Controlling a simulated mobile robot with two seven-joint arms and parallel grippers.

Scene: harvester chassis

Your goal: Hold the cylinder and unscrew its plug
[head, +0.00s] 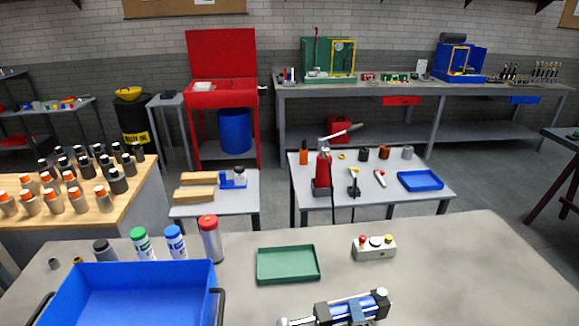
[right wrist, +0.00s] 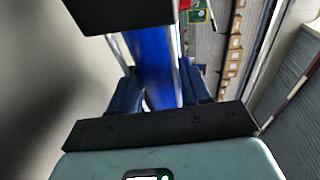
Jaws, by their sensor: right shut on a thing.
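The cylinder (head: 338,311) shows at the bottom edge of the head view. It has dark end blocks, bright metal rods and a blue body, and lies roughly level, running left to right. A small pale round piece (head: 381,292) is at its right end; I cannot tell if this is the plug. My right gripper (head: 356,310) is shut on the cylinder, with dark blue fingers across its body. In the right wrist view the blue cylinder body (right wrist: 152,55) runs between the fingers (right wrist: 160,95). My left gripper is not in view.
On the bench, a green tray (head: 288,279) lies behind the cylinder and a button box (head: 374,248) stands back right. A blue bin (head: 135,300), several bottles and a red-capped can (head: 210,238) are at left. The bench right of the cylinder is clear.

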